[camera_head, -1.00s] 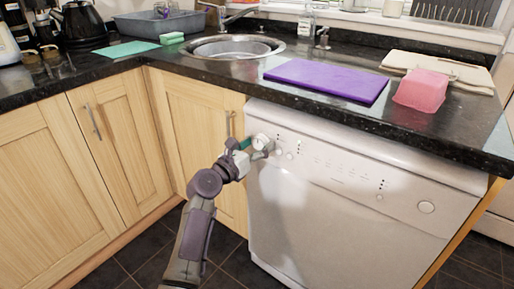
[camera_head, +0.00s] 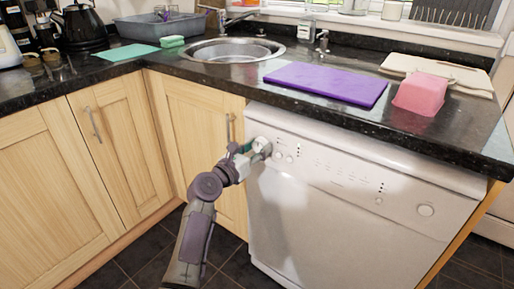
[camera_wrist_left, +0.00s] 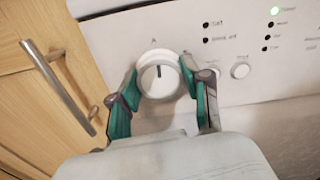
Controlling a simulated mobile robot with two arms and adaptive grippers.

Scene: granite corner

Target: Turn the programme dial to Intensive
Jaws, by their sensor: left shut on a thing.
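The programme dial (camera_wrist_left: 158,84) is a round white knob at the left end of the dishwasher's control panel. A dark pointer line on its face points nearly straight up in the left wrist view, towards a small mark above the knob. My left gripper (camera_head: 263,147) is at the dial in the head view and largely hides it there. In the left wrist view its two green-padded fingers stand on either side of the knob, shut on it. The white dishwasher (camera_head: 330,205) has its door closed. The panel labels are too blurred to read surely. My right gripper is not in view.
A small round button (camera_wrist_left: 240,71) sits right of the dial. One green light (camera_wrist_left: 275,11) is lit on the panel. A cupboard handle (camera_wrist_left: 58,87) is close on the left. The black worktop (camera_head: 225,78) overhangs the panel, bearing a purple board (camera_head: 325,82) and pink container (camera_head: 421,92).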

